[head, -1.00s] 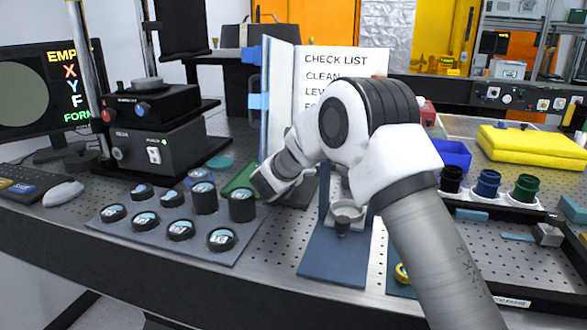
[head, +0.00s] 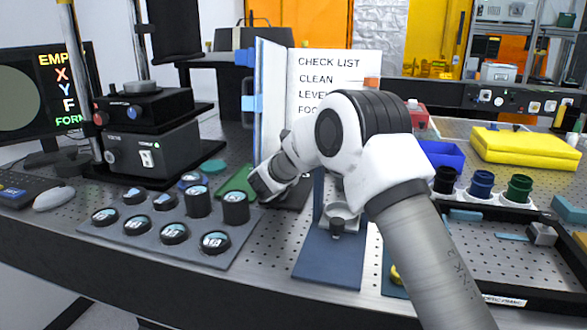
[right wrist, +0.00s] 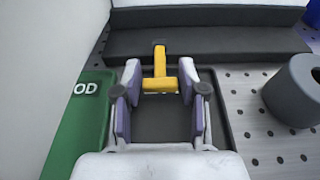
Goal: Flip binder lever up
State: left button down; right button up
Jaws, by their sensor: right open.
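The binder (head: 325,75) stands open and upright on the bench in the head view, with a check list page facing me. In the right wrist view, a yellow T-shaped lever (right wrist: 159,62) rises from a dark base in front of the binder's dark lower edge. My right gripper (right wrist: 160,80) is open, with one finger on each side of the lever's crossbar. I cannot tell whether either finger touches it. In the head view, the right gripper (head: 268,185) is low in front of the binder, its fingertips and the lever hidden. My left gripper is not in view.
A green card (right wrist: 83,120) lies left of the gripper, and a grey cylinder (right wrist: 296,88) stands to its right. A tray of several round black pieces (head: 130,240) is at the front left. A blue stand (head: 330,260) is beneath my right arm.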

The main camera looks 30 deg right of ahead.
jog(key=shift+r, duration=0.1)
dwell(0.5)
jog(key=shift+r, duration=0.65)
jog(key=shift+w+d+r+p, duration=0.15)
jog(key=shift+r+p, duration=0.05)
jog(key=shift+r, duration=0.15)
jog(key=shift+w+d+r+p, duration=0.1)
jog(key=shift+d+r+p, duration=0.1)
jog(key=shift+r, duration=0.15)
